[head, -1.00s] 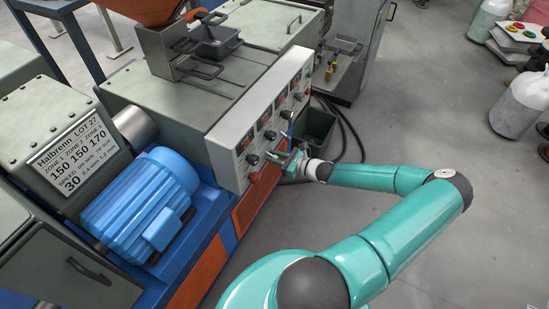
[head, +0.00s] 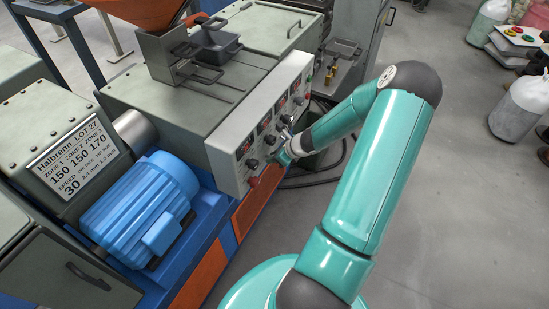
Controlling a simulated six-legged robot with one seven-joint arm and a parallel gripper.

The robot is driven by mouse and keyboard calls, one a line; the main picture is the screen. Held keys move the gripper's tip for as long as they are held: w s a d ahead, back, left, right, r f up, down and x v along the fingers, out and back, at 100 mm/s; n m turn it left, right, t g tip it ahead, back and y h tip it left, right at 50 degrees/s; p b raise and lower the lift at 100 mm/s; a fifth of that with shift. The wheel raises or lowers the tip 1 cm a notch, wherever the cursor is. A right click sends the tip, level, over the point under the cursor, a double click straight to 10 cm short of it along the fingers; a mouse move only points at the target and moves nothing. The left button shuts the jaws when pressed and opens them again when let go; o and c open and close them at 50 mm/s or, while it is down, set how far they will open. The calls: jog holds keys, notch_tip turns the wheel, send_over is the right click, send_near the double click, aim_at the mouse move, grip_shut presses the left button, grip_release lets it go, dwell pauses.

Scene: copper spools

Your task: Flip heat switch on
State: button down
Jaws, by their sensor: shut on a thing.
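The control panel (head: 262,125) is a pale grey upright box on the near side of the machine. My gripper (head: 283,156) is at the lower middle of the panel face, right of the red button. It is shut on a small panel control, which the fingers and wrist mostly hide. I cannot tell which control is the heat switch, or its position.
A blue motor (head: 150,210) and a sign plate (head: 75,160) with zone numbers stand at left. An orange hopper (head: 145,10) and a grey tray (head: 214,46) are on the machine top. A dark bin and cables lie behind my forearm.

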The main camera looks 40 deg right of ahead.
jog(key=shift+w+r+g, duration=0.1)
jog(key=shift+r+g, duration=0.1)
jog(key=shift+g, duration=0.6)
jog(key=c, duration=1.3)
grip_release()
jog(key=shift+r, duration=0.1)
jog(key=v, duration=1.3)
jog(key=shift+s+a+r, duration=0.15)
jog(key=shift+s+r, duration=0.1)
jog(key=shift+r, duration=0.05)
